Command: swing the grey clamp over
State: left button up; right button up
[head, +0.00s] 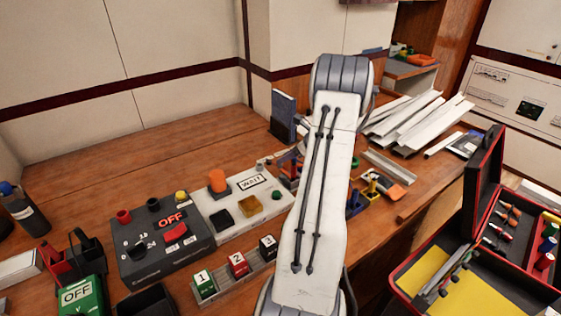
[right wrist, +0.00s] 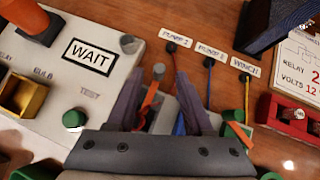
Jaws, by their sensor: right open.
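My right gripper (right wrist: 158,84) is open in the right wrist view, its two dark fingers spread above the bench. A small grey part (right wrist: 166,112), perhaps the grey clamp, shows between the fingers with an orange-red bar beside it. My gripper hides its lower part, and I cannot tell whether the fingers touch it or which way it is swung. In the head view my right arm covers this spot. My left gripper is not in view.
The pale WAIT panel (head: 238,203) lies left of my right arm, beside the dark OFF box (head: 160,243). In the right wrist view, red, blue and yellow wires run from labelled terminals. An open toolbox (head: 410,270) stands at right. The back-left bench is clear.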

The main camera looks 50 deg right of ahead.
jog(key=shift+x, duration=2.15)
grip_shut()
